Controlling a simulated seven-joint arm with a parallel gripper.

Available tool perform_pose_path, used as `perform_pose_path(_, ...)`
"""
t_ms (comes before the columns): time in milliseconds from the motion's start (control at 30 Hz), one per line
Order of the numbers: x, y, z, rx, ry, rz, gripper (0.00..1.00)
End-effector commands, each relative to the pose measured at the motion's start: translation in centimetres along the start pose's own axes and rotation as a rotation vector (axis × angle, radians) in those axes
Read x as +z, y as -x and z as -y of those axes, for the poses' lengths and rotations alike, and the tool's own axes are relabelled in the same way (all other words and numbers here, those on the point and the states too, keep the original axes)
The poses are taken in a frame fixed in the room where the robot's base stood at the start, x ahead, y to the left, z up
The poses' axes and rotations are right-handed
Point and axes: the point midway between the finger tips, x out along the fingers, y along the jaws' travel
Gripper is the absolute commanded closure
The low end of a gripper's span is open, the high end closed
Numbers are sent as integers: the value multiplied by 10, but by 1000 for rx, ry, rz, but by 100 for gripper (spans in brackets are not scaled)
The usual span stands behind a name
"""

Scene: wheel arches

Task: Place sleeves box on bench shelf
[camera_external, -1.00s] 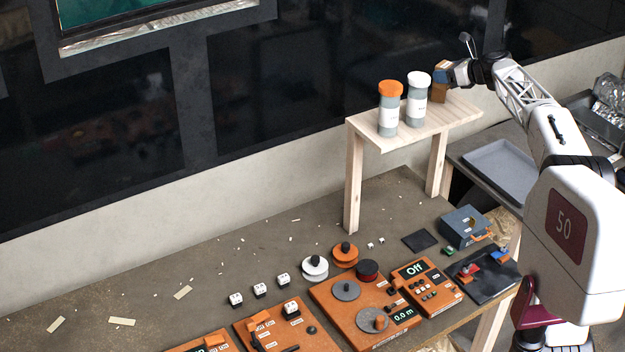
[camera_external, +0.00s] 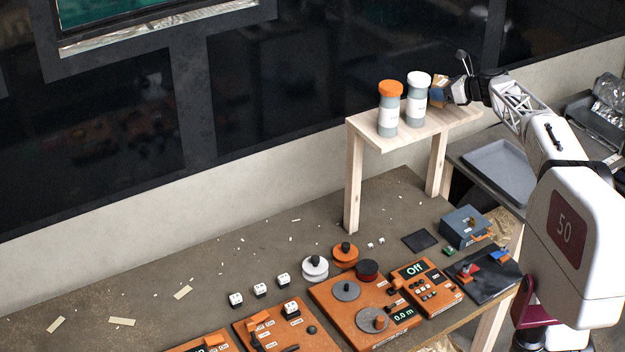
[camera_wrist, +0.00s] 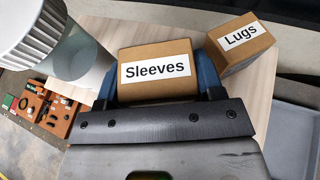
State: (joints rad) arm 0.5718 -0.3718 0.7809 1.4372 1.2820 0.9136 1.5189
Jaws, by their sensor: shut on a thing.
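The sleeves box (camera_wrist: 156,69), a brown carton with a white "Sleeves" label, sits between the two blue fingers of my gripper (camera_external: 441,93) in the wrist view. The gripper is shut on it. The bench shelf (camera_external: 374,139) is a pale wooden top on legs. My gripper is low over its right end, and the wrist view shows the shelf top (camera_wrist: 150,28) around the box. I cannot tell if the box touches the shelf. In the external view the gripper partly hides the box.
A "Lugs" box (camera_wrist: 241,46) is close to the right of the sleeves box. A white-capped jar (camera_external: 417,99) and an orange-capped jar (camera_external: 389,108) stand on the shelf to the left. A grey tray (camera_external: 500,169) lies right of the shelf. Control panels (camera_external: 365,308) lie in front.

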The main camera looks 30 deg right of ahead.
Motion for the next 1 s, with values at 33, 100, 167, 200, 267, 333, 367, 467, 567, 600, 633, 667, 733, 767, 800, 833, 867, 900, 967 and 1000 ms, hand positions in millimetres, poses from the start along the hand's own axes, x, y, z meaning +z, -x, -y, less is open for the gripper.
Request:
perform_pose_path(33,-2,-1,0,0,0,0,63)
perform_pose_path(100,-3,-1,0,0,0,0,63)
perform_pose_path(167,-3,-1,0,0,1,0,63)
perform_pose_path(200,-3,-1,0,0,1,0,63)
perform_pose_path(267,-3,-1,0,0,1,0,63)
perform_pose_path(333,-3,-1,0,0,1,0,63)
perform_pose_path(367,-4,-2,0,0,0,0,63)
perform_pose_path(467,-8,-3,0,0,0,0,63)
perform_pose_path(567,-16,-7,0,0,0,0,63)
perform_pose_path(600,-20,-8,0,0,-1,0,63)
perform_pose_path(633,-23,-9,0,0,-1,0,63)
perform_pose_path(667,-26,-10,0,0,-1,1,63)
perform_pose_path(733,-31,-13,0,0,0,0,63)
perform_pose_path(767,-33,-14,0,0,1,0,63)
perform_pose_path(800,-35,-14,0,0,1,0,63)
perform_pose_path(833,-36,-15,0,0,1,0,63)
perform_pose_path(867,-36,-15,0,0,1,1,63)
perform_pose_path(900,-36,-15,0,0,1,1,63)
perform_pose_path(967,-36,-15,0,0,1,1,63)
perform_pose_path(1000,-36,-15,0,0,1,1,63)
